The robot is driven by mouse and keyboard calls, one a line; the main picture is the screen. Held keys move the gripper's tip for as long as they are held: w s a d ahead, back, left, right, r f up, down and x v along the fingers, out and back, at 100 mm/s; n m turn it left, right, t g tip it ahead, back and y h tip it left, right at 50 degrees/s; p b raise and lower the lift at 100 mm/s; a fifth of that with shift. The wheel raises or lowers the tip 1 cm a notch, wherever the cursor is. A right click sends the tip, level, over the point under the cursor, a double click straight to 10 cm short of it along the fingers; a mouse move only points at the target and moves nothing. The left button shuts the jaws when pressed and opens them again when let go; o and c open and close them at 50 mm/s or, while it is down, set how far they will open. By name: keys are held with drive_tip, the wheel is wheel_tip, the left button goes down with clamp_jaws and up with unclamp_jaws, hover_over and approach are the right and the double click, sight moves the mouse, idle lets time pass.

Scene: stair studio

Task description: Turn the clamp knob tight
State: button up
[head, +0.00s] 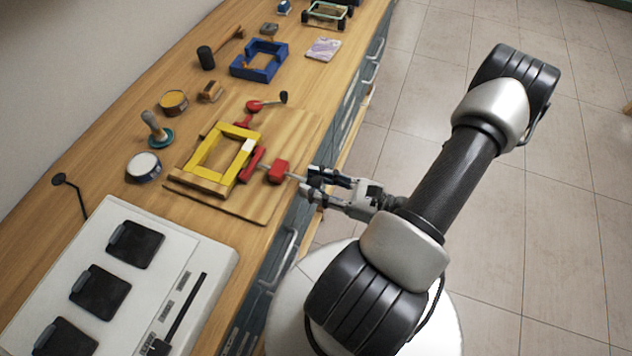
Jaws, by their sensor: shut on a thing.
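A yellow frame (210,180) lies on a wooden board (262,207) on the workbench. A red clamp bar (252,164) presses at the frame's right side, next to a red clamp block (279,171). A thin metal screw (295,177) runs from the block toward my gripper (313,184). My gripper reaches in from the right, at the bench's front edge, with its jaws shut on the clamp knob at the screw's outer end. The fingers hide most of the knob. A second red clamp (254,106) with a black knob (283,97) sits at the board's far edge.
A white machine with black pads (190,245) fills the near bench. Tins (144,167), a brush (155,130) and a mallet (207,57) stand along the wall side. A blue frame (259,61) lies farther back. The tiled floor at right is clear.

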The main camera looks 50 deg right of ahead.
drive_tip(key=shift+m+p, duration=0.3)
drive_tip(key=shift+p, duration=0.05)
